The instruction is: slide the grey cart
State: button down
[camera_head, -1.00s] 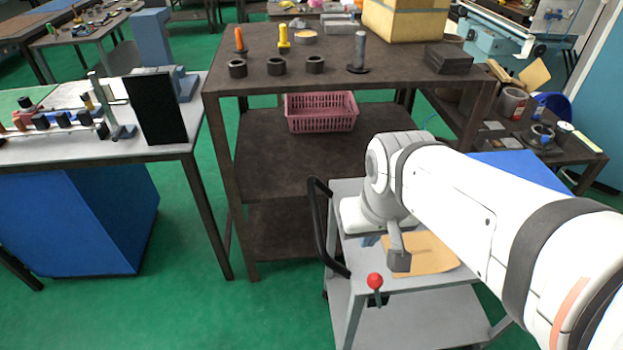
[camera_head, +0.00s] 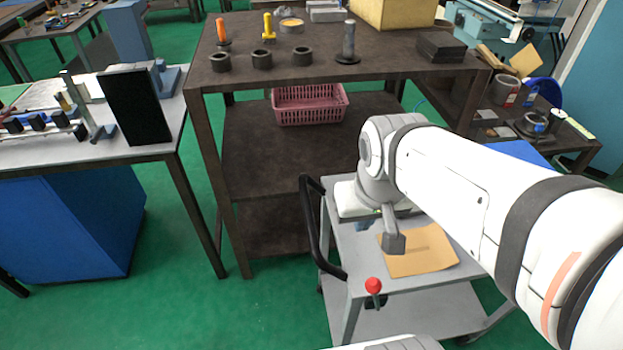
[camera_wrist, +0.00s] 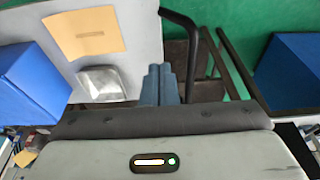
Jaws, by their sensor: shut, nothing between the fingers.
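The grey cart (camera_head: 365,265) stands in front of the dark workbench, with a black loop handle (camera_head: 312,230) at its left end. Its grey top also shows in the wrist view (camera_wrist: 140,25), with the black handle (camera_wrist: 193,50) to the right of my fingers. My gripper (camera_head: 362,223) is over the left part of the cart top, mostly hidden by my wrist. In the wrist view my gripper (camera_wrist: 160,70) has its blue-grey fingers together and empty, near the cart's handle end. I cannot tell whether they touch the cart. A tan envelope (camera_head: 420,250) lies on the top.
A red-knobbed lever (camera_head: 373,286) is at the cart's near edge. The dark workbench (camera_head: 290,80) stands behind, with a pink basket (camera_head: 308,104) on its shelf. A grey-topped table (camera_head: 100,150) stands left. Green floor (camera_head: 185,300) is open left of the cart.

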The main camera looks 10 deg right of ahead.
aim_at(308, 214)
jog(key=c, duration=2.2)
grip_release()
jog(key=c, duration=2)
grip_release()
jog(key=shift+c, duration=0.2)
jog(key=shift+o, duration=0.8)
jog(key=shift+w+a+r, duration=0.1)
jog(key=shift+w, duration=0.3)
jog(key=o, duration=0.6)
jog(key=w+a+f+g+p, duration=0.1)
jog(key=w+a+f, duration=0.1)
jog(key=w, duration=0.6)
jog(key=shift+a+g+h, duration=0.4)
jog(key=shift+a, duration=0.15)
jog(key=shift+g+h, duration=0.5)
jog(key=shift+h, duration=0.2)
jog(key=w+a+f, duration=0.1)
jog(key=w+f, duration=0.1)
jog(key=w+a+f, duration=0.2)
jog(key=w+a+f+p, duration=0.1)
jog(key=w+a+f, duration=0.1)
jog(key=w, duration=0.1)
jog(key=shift+a, duration=0.15)
jog(key=f, duration=0.2)
jog(key=d+f, duration=0.1)
jog(key=f, duration=0.5)
jog(key=shift+w+d+p, duration=0.15)
jog(key=shift+w+p, duration=0.1)
jog(key=shift+p, duration=0.05)
